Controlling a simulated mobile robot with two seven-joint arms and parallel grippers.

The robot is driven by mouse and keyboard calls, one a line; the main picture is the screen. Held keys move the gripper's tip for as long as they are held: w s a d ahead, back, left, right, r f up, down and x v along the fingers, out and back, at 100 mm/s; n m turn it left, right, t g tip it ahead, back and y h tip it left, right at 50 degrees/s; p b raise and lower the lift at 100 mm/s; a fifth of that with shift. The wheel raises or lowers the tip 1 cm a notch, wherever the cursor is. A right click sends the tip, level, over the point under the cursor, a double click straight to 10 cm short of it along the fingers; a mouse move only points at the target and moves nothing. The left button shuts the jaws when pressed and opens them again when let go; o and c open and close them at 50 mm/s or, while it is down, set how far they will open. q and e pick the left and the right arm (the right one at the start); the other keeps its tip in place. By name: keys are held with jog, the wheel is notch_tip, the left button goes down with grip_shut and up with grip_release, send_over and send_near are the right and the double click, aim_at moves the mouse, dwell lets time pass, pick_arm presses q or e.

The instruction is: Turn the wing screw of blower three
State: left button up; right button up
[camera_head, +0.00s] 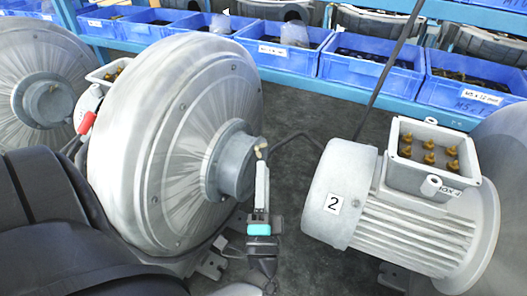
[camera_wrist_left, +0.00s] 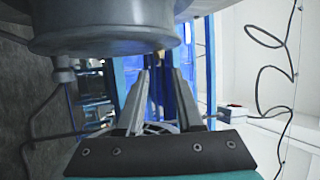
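A large silver blower (camera_head: 160,140) stands in the middle left of the head view; I see no number on it. A small brass wing screw (camera_head: 261,149) sits at the front of its round hub (camera_head: 237,165). My left gripper (camera_head: 262,168) points up at the hub from below, its tips close to the screw. In the left wrist view the fingers (camera_wrist_left: 162,75) are apart with nothing between them. A small brass piece (camera_wrist_left: 160,52), likely the screw, shows just beyond the tips under the hub (camera_wrist_left: 105,30). I cannot tell whether the fingers touch it. My right gripper is not in view.
A motor blower labelled 2 (camera_head: 335,205) stands at the right with an open terminal box (camera_head: 432,160). Another blower (camera_head: 35,75) is at the far left, with a red-ended part (camera_head: 87,123) beside it. Blue bins (camera_head: 370,68) line a shelf behind. Dark floor (camera_head: 300,115) lies between.

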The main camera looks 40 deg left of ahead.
aim_at(260, 150)
pick_arm(q)
jog(key=x, duration=0.5)
grip_shut()
dwell(0.4)
